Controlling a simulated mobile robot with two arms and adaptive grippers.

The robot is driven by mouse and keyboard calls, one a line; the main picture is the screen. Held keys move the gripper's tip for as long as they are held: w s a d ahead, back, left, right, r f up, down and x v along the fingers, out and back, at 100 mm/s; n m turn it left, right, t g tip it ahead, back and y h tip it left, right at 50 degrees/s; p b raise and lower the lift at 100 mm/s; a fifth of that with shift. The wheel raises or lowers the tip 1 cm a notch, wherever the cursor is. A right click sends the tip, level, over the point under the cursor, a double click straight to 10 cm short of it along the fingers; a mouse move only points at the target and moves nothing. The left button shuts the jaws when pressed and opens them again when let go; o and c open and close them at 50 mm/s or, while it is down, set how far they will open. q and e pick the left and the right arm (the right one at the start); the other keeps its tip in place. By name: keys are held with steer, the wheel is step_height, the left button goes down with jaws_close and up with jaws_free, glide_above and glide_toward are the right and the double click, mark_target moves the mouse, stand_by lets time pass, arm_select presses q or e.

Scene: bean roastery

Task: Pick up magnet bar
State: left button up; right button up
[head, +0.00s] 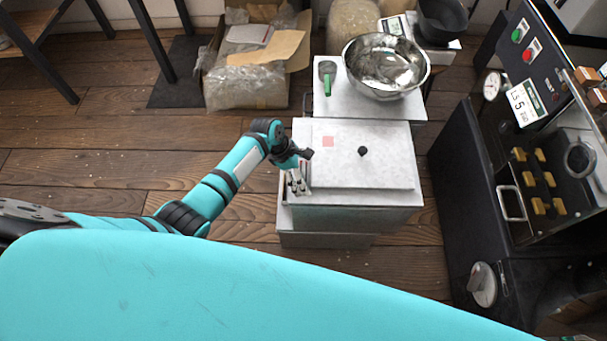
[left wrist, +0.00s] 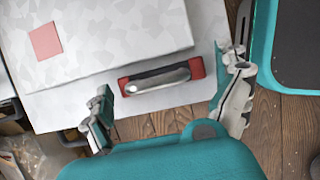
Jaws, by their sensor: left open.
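The magnet bar (left wrist: 160,76) shows in the left wrist view as a silver bar with red ends, at the edge of a pale mottled grey box top (left wrist: 90,50). My left gripper (left wrist: 166,82) is open, with one finger beyond each end of the bar. I see no finger touching it. In the head view my left gripper (head: 297,180) is at the left edge of the box (head: 340,180), and the bar is mostly hidden there. My right gripper is not in view.
The box top carries a pink square (head: 328,142) and a black knob (head: 362,151). A steel bowl (head: 386,66) and a green-handled scoop (head: 327,76) stand behind. A cardboard box (head: 250,90) is at the back left. A dark machine (head: 470,200) stands right.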

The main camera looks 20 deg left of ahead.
arm_select(q)
steer(key=shift+c, duration=0.3)
steer(key=c, duration=1.1)
steer(key=shift+r, duration=0.15)
